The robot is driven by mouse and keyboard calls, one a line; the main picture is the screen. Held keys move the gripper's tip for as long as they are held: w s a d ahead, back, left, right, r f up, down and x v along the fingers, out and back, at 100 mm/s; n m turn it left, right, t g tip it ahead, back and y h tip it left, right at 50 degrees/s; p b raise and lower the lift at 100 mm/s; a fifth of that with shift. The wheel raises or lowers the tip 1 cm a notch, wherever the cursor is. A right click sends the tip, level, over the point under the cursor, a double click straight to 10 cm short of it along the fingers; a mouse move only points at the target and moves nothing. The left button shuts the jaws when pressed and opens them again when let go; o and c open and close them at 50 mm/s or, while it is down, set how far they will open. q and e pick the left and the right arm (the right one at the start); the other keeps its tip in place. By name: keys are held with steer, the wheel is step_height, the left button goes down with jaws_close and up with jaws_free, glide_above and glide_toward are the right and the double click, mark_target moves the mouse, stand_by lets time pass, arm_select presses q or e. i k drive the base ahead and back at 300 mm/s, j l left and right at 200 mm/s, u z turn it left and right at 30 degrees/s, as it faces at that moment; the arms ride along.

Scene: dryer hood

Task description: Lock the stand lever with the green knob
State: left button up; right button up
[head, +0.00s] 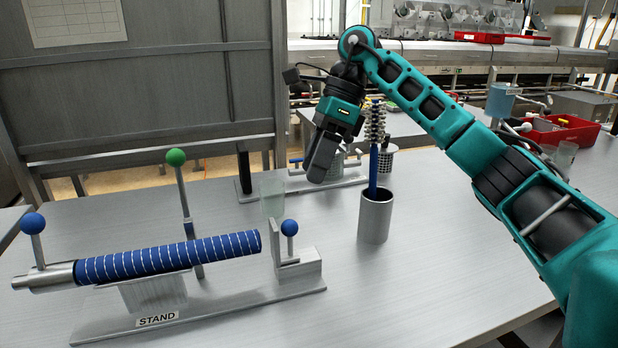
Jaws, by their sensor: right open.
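The stand (200,312) lies along the left front of the table, with a "STAND" label on its base. A blue striped roller (165,258) rests on it. The lever with the green knob (176,157) rises nearly upright behind the roller, leaning slightly left at the top. A blue knob (33,223) tops a rod at the left end, and another blue knob (289,228) stands at the right bracket. My right gripper (318,172) is open, pointing down, above the table to the right of the green knob and apart from it. My left gripper is out of view.
A metal cup (375,217) with a blue-handled brush (374,150) stands right of my gripper. A clear glass (272,197) stands behind the right bracket. A red bin (557,132) is at the back right. The front middle table is clear.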

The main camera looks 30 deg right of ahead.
mark_target(176, 157)
steer(key=k, duration=1)
